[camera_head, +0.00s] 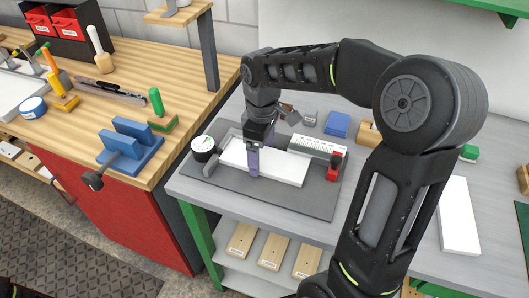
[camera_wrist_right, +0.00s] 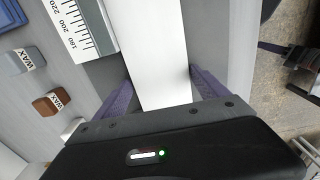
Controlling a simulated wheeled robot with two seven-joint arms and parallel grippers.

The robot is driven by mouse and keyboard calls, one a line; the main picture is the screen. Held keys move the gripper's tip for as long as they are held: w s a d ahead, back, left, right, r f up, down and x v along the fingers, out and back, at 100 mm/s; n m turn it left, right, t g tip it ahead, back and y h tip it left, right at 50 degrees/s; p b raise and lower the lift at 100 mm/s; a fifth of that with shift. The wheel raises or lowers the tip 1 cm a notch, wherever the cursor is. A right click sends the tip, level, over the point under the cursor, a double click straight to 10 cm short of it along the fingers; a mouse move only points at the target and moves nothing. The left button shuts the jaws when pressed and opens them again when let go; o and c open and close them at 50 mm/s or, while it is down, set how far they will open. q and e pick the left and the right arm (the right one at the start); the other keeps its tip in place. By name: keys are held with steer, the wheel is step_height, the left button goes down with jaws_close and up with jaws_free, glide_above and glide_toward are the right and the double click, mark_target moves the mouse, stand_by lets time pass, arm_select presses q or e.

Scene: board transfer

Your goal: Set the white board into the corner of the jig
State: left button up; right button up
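The white board (camera_head: 282,170) lies on or just above the dark grey jig plate (camera_head: 308,205), long side running left to right. My right gripper (camera_head: 253,160) reaches down over it near its left half. In the right wrist view its two purple fingers (camera_wrist_right: 163,85) stand along both long edges of the board (camera_wrist_right: 160,40) and appear to touch them. The jig's ruler fence (camera_head: 318,145) stands behind the board's right part, and a red stop (camera_head: 334,167) stands right of its end, with a gap visible. Whether the board's underside touches the plate is unclear.
A round black-and-white item (camera_head: 203,148) sits at the plate's left end. A second white slab (camera_head: 458,216) lies on the bench at right. A blue block (camera_head: 337,124) and wax blocks (camera_wrist_right: 47,103) lie behind the fence. A wooden bench with tools (camera_head: 130,100) stands left.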

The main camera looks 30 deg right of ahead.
steer(key=shift+o, duration=1.5)
steer(key=shift+s+d, duration=0.1)
steer(key=shift+s, duration=0.05)
step_height(320, 180, up, 8)
steer(key=shift+f, duration=0.1)
steer(key=shift+f, duration=0.1)
